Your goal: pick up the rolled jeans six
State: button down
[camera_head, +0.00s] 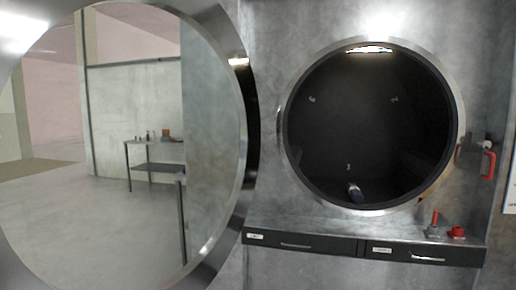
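A small rolled item (355,192), dark blue with a pale part, lies at the bottom of the open drum. It may be the rolled jeans; it is too small and dark to tell for sure. The dark round drum (370,120) of the washer has a bright metal rim and faint light marks on its inner wall. No other roll can be made out in the dark inside. My gripper is not in this view.
The round glass door (240,110) stands open at the left; a table (155,143) with small items shows through it. A ledge with two dark drawers (300,244) runs below the drum. Red-handled controls (457,231) and a red handle (489,164) are at the right.

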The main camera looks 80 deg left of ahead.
aim_at(357, 197)
jog(key=k, duration=2.5)
jog(key=u, duration=1.85)
jog(key=k, duration=0.4)
jog(key=z, duration=1)
jog(key=i, duration=2.35)
jog(key=z, duration=0.3)
jog(key=i, duration=2.15)
jog(key=u, duration=0.3)
